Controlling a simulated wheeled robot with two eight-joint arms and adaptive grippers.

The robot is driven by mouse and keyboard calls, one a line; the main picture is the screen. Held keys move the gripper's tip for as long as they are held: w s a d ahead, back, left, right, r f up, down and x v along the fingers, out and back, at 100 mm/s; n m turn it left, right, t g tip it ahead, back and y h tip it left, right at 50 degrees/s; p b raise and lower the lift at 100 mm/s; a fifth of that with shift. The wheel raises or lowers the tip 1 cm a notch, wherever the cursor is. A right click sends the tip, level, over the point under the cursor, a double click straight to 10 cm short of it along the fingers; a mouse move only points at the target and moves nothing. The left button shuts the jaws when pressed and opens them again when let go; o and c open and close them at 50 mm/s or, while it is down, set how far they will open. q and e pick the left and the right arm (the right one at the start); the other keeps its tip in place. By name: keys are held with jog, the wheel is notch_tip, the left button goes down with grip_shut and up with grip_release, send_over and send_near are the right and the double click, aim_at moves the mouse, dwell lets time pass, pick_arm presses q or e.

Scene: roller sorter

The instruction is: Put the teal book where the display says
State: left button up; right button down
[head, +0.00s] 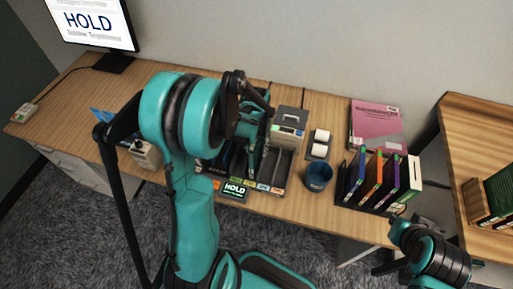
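The monitor (92,22) at the top left reads HOLD. A small display (234,188) at the front of a dark sorter tray (279,181) also reads HOLD. No book is clearly recognisable as the teal one. A dark rack (380,206) holds several upright books with green, orange and purple spines, and a dark green book (501,194) stands at the right edge. My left gripper (254,140) is over the tray, partly hidden by my arm; its finger state is unclear. My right arm is at the lower right, and its fingers cannot be made out.
A blue cup (318,177) stands between tray and rack. A pink book (376,125) lies behind the rack. A black holder with white rolls (320,145) is behind the cup. A second wooden table (474,136) is at the right.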

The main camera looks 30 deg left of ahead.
pick_arm(q)
notch_tip(320, 180, up, 12)
dwell(0.6)
dwell(0.5)
